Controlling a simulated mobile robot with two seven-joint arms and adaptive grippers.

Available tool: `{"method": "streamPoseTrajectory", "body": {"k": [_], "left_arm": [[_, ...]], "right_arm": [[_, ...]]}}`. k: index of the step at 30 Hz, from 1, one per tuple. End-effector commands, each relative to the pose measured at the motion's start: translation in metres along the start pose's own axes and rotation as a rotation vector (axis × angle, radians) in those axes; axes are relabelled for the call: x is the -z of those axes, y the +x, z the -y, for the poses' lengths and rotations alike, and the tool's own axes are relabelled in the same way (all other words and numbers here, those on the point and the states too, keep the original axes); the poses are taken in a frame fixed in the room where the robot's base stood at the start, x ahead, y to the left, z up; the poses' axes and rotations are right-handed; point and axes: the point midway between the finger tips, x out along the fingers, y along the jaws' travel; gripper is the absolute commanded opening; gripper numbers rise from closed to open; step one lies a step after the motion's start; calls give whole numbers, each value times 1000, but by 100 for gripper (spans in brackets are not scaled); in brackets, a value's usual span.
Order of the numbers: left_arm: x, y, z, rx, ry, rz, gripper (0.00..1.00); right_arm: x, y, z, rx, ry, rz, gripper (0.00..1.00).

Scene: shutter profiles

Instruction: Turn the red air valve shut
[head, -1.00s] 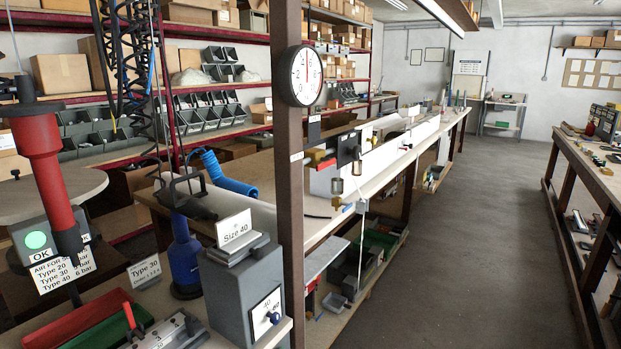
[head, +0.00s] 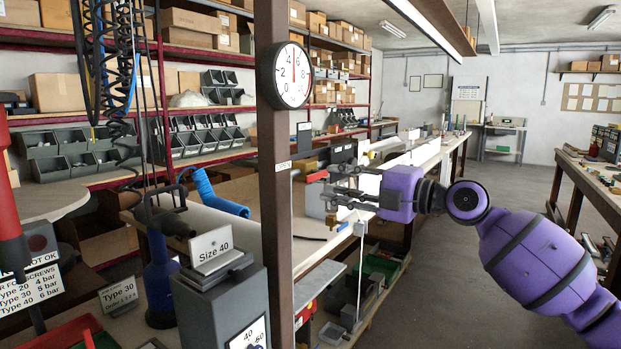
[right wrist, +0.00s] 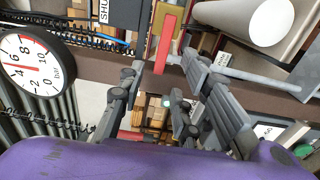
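The red air valve handle (head: 316,176) shows as a small red bar beside the brown post, level with the OPEN label (head: 283,166). The SHUT label (head: 304,127) is higher on the post. My right gripper (head: 328,187) reaches in from the right, its fingers spread near the handle. In the right wrist view the red handle (right wrist: 166,42) lies ahead of the open fingers (right wrist: 163,72), between their tips; I cannot tell whether either finger touches it. The fingers partly hide the valve body. My left gripper is not in view.
The brown post (head: 278,210) carries a round pressure gauge (head: 292,75), its needle near 6. A bench (head: 310,255) runs behind the post. The floor aisle at right is free.

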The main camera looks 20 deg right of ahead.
Motion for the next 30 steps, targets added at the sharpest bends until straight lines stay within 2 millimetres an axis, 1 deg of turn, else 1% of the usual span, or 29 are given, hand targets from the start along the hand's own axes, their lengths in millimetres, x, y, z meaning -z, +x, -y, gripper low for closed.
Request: {"method": "streamPoseTrajectory", "body": {"k": [2, 6, 9, 12, 16, 24, 30], "left_arm": [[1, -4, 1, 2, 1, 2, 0], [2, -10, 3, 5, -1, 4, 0], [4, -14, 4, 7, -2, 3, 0], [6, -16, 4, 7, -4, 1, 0], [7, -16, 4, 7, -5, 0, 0], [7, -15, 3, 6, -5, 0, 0], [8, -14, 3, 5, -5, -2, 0]], "right_arm": [[0, 11, -4, -4, 0, 1, 31], [0, 35, -6, -5, -1, 1, 31], [0, 50, -5, -4, 1, 0, 31], [0, 61, -4, -4, 2, 2, 31], [0, 69, -2, -2, 1, 2, 31], [0, 70, 0, 0, 2, 2, 31], [0, 70, 0, 0, 2, 2, 5]]}}
